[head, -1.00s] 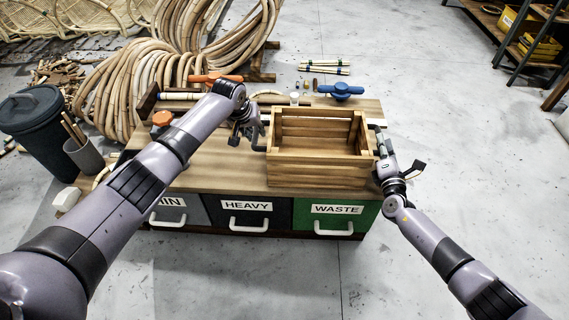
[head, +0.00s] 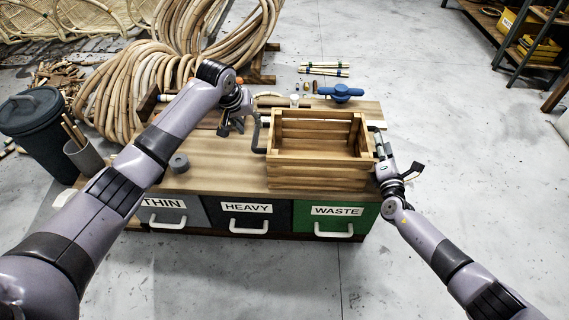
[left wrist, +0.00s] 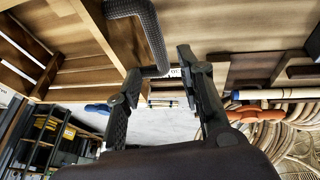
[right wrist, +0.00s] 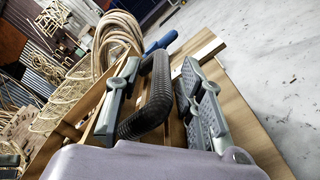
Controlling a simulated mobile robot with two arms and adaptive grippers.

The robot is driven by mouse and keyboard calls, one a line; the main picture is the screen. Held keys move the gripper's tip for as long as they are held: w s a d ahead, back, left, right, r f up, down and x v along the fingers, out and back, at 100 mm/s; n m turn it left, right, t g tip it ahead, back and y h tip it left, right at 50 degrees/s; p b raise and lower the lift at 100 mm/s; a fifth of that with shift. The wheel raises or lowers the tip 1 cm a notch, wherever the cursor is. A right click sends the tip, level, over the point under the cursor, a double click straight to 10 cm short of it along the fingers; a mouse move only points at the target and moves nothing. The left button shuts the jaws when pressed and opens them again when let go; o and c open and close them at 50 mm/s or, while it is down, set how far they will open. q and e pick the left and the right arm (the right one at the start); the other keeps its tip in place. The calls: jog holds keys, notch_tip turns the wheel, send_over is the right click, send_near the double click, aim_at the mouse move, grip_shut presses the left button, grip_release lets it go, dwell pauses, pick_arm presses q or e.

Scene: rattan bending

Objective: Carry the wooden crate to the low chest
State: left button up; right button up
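The wooden crate (head: 318,183), slatted and open-topped, stands upright on a wooden top (head: 225,172) over drawers labelled THIN, HEAVY and WASTE. I cannot tell whether this unit is the low chest. The crate looks empty and has dark handles on its left and right ends. My left gripper (head: 232,122) is open, just left of the left handle (head: 258,134); the left wrist view shows that ribbed handle (left wrist: 150,35) close to its parted fingers (left wrist: 160,80). My right gripper (head: 382,148) is at the right end; its parted fingers (right wrist: 158,92) straddle the right handle (right wrist: 157,95).
A blue tool (head: 341,92) and small items lie behind the crate. Rattan coils (head: 130,95) stand at the back left, with a dark bin (head: 40,125) at far left. A grey roll (head: 179,163) sits on the top.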

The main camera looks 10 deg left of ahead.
jog(key=shift+s, duration=0.2)
pick_arm(q)
jog(key=v, duration=0.4)
jog(key=shift+s+r, duration=0.1)
jog(key=shift+r, duration=0.15)
pick_arm(e)
jog(key=s+d, duration=0.1)
jog(key=s, duration=1)
jog(key=shift+s+d, duration=0.2)
jog(key=shift+s, duration=0.05)
